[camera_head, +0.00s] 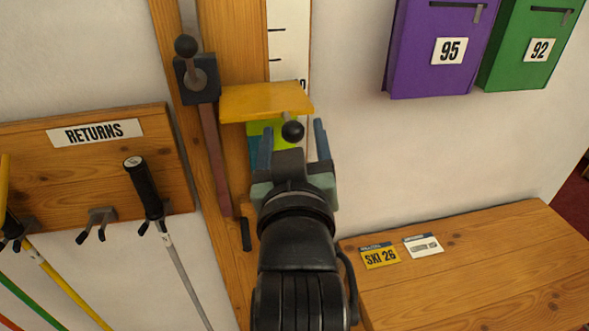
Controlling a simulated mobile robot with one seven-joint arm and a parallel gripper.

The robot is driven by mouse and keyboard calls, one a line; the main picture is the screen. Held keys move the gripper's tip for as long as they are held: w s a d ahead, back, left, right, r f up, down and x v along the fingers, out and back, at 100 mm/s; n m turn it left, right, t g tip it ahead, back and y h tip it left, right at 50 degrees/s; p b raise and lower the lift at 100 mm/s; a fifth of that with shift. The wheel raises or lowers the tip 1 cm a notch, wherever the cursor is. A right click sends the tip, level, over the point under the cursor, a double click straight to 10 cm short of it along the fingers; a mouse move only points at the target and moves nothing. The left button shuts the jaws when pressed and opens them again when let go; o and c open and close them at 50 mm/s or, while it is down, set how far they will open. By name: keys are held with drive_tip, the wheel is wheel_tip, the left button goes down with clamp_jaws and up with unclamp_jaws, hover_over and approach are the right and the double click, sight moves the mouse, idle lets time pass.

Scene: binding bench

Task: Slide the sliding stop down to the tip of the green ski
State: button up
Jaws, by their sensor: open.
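The sliding stop is a yellow plate (262,102) across the upright wooden board, with a black ball knob (293,131) at its front right. Below its front edge shows a lime-green piece with teal under it, which looks like the green ski (262,128); most of it is hidden behind my gripper. I cannot tell whether the plate touches its tip. My gripper (293,139) is open, its two blue fingers pointing up the board. The knob appears between the fingertips, with space on both sides; I cannot tell the depth between them.
A dark block with a ball-ended lever (198,78) and a long brown bar stand left of the stop. A white scale (289,42) runs up behind it. A returns rack (90,170) with poles is at left. A wooden bench (480,260) with two cards is at right.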

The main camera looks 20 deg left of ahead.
drive_tip(key=v, duration=0.4)
drive_tip(key=shift+s+d+r+p, duration=0.1)
drive_tip(key=shift+s+r+p, duration=0.1)
drive_tip(key=shift+p, duration=0.1)
drive_tip(key=p+v, duration=0.7)
drive_tip(key=p, duration=0.3)
drive_tip(key=shift+p, duration=0.35)
drive_tip(key=shift+s+f, duration=0.15)
drive_tip(key=w+d+r+m+t+h+b, duration=0.1)
drive_tip(key=w+d+r+t+b, duration=0.15)
drive_tip(key=r, duration=0.45)
drive_tip(key=w+d+r+m+t+h+b, duration=0.1)
drive_tip(key=w+d+r+t, duration=0.2)
drive_tip(key=r, duration=0.5)
drive_tip(key=s+d+r+m+t+h+b, duration=0.1)
drive_tip(key=s+d+r+m+t+h, duration=0.1)
drive_tip(key=r, duration=0.5)
drive_tip(key=s+d+r+m+t+h+b, duration=0.2)
drive_tip(key=s+d+r+t+h, duration=0.1)
drive_tip(key=r, duration=0.5)
drive_tip(key=shift+r+m, duration=0.15)
drive_tip(key=shift+m, duration=0.25)
